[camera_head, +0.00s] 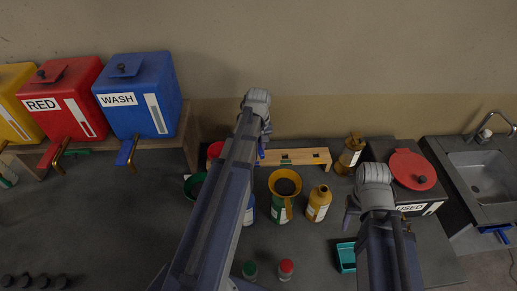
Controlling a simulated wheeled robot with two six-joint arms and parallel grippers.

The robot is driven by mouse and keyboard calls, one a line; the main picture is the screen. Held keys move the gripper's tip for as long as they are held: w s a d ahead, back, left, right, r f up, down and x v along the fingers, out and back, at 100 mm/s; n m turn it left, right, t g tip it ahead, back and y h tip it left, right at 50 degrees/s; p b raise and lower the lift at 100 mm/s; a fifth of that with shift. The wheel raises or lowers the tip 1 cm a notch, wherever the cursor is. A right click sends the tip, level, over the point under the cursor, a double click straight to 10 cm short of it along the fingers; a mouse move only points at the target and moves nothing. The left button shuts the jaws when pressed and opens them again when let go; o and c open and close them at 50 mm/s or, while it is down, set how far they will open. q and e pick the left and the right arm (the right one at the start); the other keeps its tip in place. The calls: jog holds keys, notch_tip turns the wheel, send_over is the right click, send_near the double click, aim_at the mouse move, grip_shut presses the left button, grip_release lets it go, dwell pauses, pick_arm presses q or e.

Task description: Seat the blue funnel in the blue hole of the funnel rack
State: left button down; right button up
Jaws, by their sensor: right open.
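The wooden funnel rack (312,156) stands near the back wall, its left part hidden behind my left arm. My right gripper (348,218) is open, left of the used-oil bin (418,208), and appears empty.
A yellow funnel (285,182) sits on a green container (281,210), beside a yellow bottle (319,203). Red (215,150) and green (194,186) round things show left of my arm. A teal tray (346,257) and small red-capped bottle (286,269) are in front.

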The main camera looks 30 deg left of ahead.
pick_arm(q)
jog(key=shift+f, duration=0.4)
jog(key=shift+f+b, duration=2.35)
jog(key=shift+b, duration=0.15)
jog(key=shift+f+b, duration=1.95)
jog(key=shift+b, duration=0.05)
dwell(1.3)
jog(key=c, duration=0.7)
grip_release()
jog(key=shift+c, duration=0.2)
jog(key=shift+r, duration=0.15)
notch_tip(320, 180, up, 8)
jog(key=p, duration=0.8)
jog(key=shift+f, duration=0.2)
